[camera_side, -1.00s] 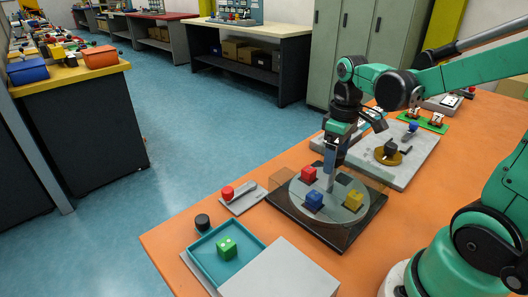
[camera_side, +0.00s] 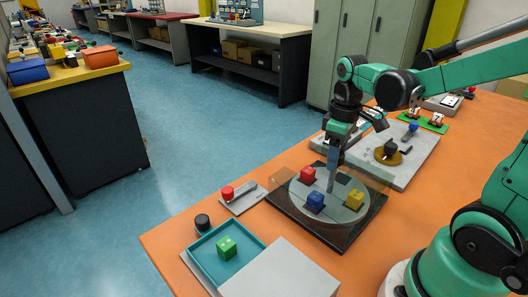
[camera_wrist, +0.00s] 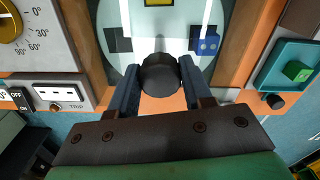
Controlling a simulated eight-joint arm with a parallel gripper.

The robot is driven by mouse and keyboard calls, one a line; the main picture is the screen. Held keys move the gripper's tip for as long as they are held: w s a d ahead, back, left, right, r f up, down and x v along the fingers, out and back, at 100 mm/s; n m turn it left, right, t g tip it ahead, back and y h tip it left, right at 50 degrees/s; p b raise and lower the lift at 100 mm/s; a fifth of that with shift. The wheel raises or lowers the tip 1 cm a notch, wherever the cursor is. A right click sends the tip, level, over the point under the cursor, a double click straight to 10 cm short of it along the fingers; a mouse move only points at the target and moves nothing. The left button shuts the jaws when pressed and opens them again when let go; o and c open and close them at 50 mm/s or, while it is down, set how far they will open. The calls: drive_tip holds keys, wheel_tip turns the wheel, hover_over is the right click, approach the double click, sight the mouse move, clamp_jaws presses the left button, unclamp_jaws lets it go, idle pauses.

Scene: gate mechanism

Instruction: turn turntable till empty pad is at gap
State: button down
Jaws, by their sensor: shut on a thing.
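The round turntable (camera_side: 334,208) is a pale disc on a dark square base. It carries a red cube (camera_side: 308,174), a blue cube (camera_side: 315,201) and a yellow cube (camera_side: 354,199). In the wrist view the blue cube (camera_wrist: 205,42) is on the right, the yellow cube (camera_wrist: 160,2) is at the top edge, and a bare dark pad (camera_wrist: 118,40) is on the left. The red cube is hidden there. My gripper (camera_side: 332,182) points down at the disc's middle. Its fingers are shut on the dark round knob (camera_wrist: 160,74). I cannot make out the gap clearly.
Translucent brownish panels (camera_side: 376,181) stand around the turntable. A teal tray (camera_side: 206,262) with a green cube (camera_side: 227,247) is at the front left. A grey panel with a dial (camera_side: 388,156) stands behind right.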

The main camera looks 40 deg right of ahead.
drive_tip(key=shift+n, duration=8.7)
drive_tip(key=shift+c, duration=1.8)
unclamp_jaws()
